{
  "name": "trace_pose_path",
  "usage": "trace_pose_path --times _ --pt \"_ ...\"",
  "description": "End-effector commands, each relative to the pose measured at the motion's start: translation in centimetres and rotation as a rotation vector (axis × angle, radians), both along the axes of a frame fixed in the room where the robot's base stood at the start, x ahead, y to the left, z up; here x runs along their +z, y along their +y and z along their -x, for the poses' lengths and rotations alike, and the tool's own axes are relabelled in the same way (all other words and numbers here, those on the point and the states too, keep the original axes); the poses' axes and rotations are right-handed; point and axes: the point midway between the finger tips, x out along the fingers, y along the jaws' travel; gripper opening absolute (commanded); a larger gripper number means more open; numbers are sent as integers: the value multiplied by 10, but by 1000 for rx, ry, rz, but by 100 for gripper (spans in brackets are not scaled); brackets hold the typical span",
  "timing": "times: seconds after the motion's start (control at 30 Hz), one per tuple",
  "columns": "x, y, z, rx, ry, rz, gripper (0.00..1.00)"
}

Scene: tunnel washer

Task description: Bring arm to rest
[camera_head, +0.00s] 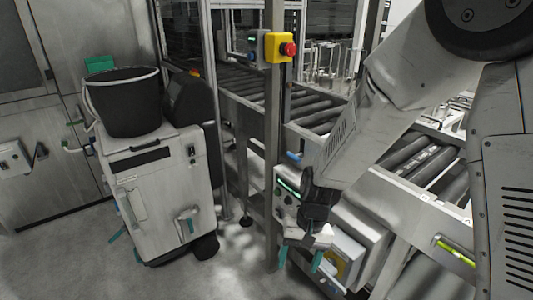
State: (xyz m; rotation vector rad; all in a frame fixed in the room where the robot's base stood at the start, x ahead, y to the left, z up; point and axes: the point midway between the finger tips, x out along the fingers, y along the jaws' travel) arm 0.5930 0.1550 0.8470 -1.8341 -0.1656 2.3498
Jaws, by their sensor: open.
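My gripper (298,257) hangs at the end of my arm in the lower middle right of the head view. Its two teal-tipped fingers point down and stand apart, with nothing seen between them. My arm reaches down from the upper right, in front of the conveyor frame. The gripper appears in front of a grey control box (287,192) and a grey box with a yellow panel (349,254). I cannot tell how far it is from them.
A roller conveyor (250,87) runs behind a metal post (272,150) bearing a yellow box with a red emergency button (289,49). At left, a black bucket (124,105) stands on a grey wheeled machine (160,200). Grey cabinets (40,160) stand behind. The front floor (150,280) is clear.

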Motion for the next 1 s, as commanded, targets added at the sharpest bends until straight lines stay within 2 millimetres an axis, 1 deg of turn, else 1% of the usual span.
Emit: trace_pose_path --times 0.03,0.1,0.17,0.2,0.3,0.4,0.5,0.7,0.8,1.0 --pt "25 -12 8 23 -1 -3 65" --pt "53 -28 22 60 9 5 65" --pt "75 -42 34 87 14 13 65" --pt "89 -52 43 102 14 21 65" --pt "121 -77 65 134 11 45 65" --pt "149 -101 88 154 -2 74 65" --pt "174 -124 111 162 -25 105 65" --pt "211 -161 150 137 -127 167 65" --pt "225 -172 161 107 -208 185 65" --pt "247 -182 171 45 -332 192 65"
